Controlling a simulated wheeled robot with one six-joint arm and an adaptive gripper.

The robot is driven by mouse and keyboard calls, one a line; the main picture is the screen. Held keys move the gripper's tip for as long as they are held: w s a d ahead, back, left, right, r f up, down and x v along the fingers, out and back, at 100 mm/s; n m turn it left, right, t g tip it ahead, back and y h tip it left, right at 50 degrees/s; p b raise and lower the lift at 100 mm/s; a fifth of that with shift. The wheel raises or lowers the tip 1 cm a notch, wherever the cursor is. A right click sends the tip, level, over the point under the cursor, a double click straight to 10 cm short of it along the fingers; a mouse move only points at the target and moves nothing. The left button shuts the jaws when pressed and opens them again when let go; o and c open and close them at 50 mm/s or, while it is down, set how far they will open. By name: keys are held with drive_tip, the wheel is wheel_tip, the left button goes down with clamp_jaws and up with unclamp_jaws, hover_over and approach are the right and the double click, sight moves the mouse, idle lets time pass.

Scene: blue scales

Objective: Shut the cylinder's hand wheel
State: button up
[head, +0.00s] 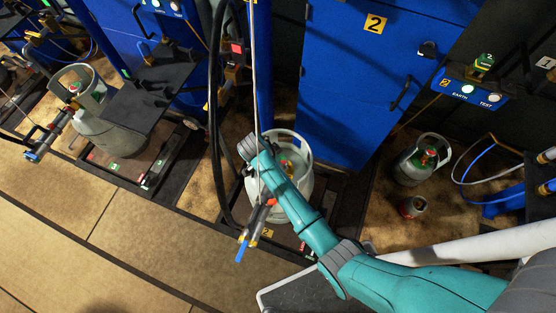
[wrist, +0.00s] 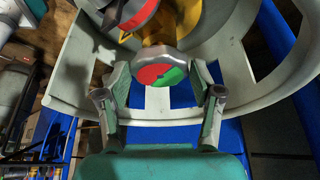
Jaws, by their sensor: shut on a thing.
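The hand wheel (wrist: 161,74), a round knob with a red and green face, shows in the middle of the wrist view. It sits below a yellow brass valve body (wrist: 155,33). My gripper (wrist: 161,80) is shut on the hand wheel, one finger on each side of its rim. The grey cylinder's collar (wrist: 82,62) curves around the valve. In the head view the grey cylinder (head: 304,150) stands on the scale in the middle. My teal arm crosses over it and hides most of its valve and my gripper.
A connector with a blue lever (head: 241,252) hangs at the cylinder's front left beside a black hose (head: 215,120). A blue cabinet (head: 345,80) marked 2 stands behind. Another grey cylinder (head: 411,168) and a small one (head: 413,207) stand right. The floor at front left is clear.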

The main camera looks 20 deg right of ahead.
drive_tip(key=shift+w+m+g, duration=0.2)
drive_tip(key=shift+m+g, duration=0.5)
drive_tip(key=shift+m, duration=1.1)
drive_tip(key=o, duration=1.1)
drive_tip(key=shift+o, duration=0.2)
drive_tip(key=v, duration=1.2)
